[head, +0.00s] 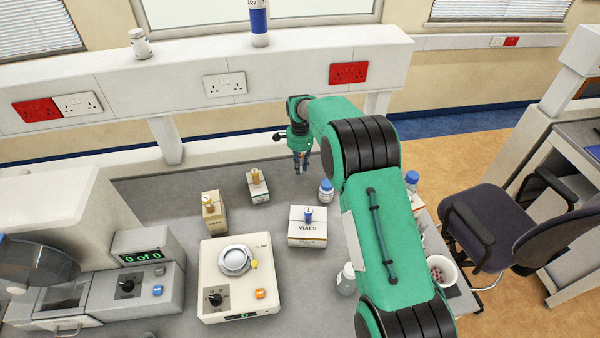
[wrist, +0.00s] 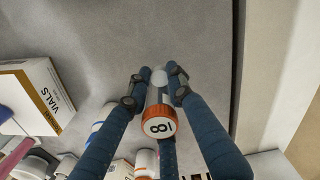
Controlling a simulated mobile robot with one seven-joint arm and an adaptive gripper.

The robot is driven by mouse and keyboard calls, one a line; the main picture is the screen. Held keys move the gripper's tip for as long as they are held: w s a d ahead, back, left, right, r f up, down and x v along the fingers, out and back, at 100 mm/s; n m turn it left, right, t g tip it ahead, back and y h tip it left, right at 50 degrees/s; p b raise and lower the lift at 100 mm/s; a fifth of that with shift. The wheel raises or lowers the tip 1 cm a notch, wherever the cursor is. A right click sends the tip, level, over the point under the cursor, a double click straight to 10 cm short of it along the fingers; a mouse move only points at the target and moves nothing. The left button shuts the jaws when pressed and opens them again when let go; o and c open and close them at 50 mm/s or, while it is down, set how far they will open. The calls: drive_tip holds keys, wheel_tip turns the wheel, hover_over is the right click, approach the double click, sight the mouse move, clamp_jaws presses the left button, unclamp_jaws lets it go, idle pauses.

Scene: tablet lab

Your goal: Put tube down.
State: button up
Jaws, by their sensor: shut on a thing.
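In the head view my gripper (head: 301,163) points down over the rear of the grey bench (head: 272,205), behind the vials box. The tube is hard to make out there. I cannot tell whether its lower end touches the bench.
The vials box (head: 307,238) stands in front of my gripper, with a blue-capped bottle (head: 326,191) close by. Small boxes (head: 258,187) (head: 214,213) stand to the left, behind a cream clamp device (head: 238,290). Bare bench lies around my gripper; a white wall ledge (head: 225,80) runs behind.

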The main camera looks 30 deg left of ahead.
sight(300, 154)
drive_tip(key=shift+f, duration=1.85)
drive_tip(key=shift+f, duration=0.15)
drive_tip(key=o, duration=0.8)
wheel_tip(300, 154, up, 12)
drive_tip(key=shift+r, duration=0.2)
